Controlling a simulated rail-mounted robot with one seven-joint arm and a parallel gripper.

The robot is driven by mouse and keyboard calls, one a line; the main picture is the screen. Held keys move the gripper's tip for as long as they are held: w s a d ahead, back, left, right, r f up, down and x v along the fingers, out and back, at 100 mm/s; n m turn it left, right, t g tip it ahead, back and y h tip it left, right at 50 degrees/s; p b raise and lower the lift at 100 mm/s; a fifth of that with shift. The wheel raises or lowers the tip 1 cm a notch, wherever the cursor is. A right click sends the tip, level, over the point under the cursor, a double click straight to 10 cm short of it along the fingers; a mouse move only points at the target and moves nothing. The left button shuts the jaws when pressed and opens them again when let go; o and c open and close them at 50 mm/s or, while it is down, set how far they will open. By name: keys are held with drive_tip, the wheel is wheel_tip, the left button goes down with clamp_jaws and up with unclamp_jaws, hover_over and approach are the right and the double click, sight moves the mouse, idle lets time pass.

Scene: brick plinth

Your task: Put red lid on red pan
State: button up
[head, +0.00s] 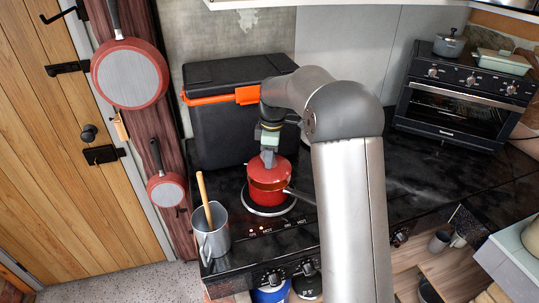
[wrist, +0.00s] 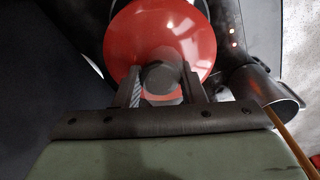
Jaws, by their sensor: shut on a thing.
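The red lid (head: 284,172) is at the red pan in the head view, and its round red top (wrist: 128,42) fills the upper middle of the wrist view. My gripper (head: 268,158) is above the lid. In the wrist view my gripper (wrist: 160,88) has its two fingers on either side of the lid's dark knob (wrist: 161,75), shut on it. The red pan (head: 266,198) stands on a round hob plate, its thin handle pointing right behind my arm. The lid is over the pan's mouth; I cannot tell whether it rests on the rim.
A grey metal jug (head: 213,238) with a wooden stick stands left of the pan. A black box (head: 220,130) with an orange handle stands behind. Two red pans hang on the left post. A small oven (head: 455,100) stands at the right. The black counter right of my arm is clear.

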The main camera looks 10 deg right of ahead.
drive_tip(key=shift+f, duration=0.1)
drive_tip(key=shift+f+b, duration=0.55)
drive_tip(key=shift+f, duration=0.25)
drive_tip(key=shift+f+b, duration=0.35)
drive_tip(key=shift+f, duration=0.25)
drive_tip(key=o, duration=1.1)
drive_tip(key=shift+o, duration=0.2)
drive_tip(key=shift+r, duration=0.1)
wheel_tip(320, 180, up, 17)
drive_tip(key=d+b, duration=0.1)
drive_tip(key=shift+s+r, duration=0.15)
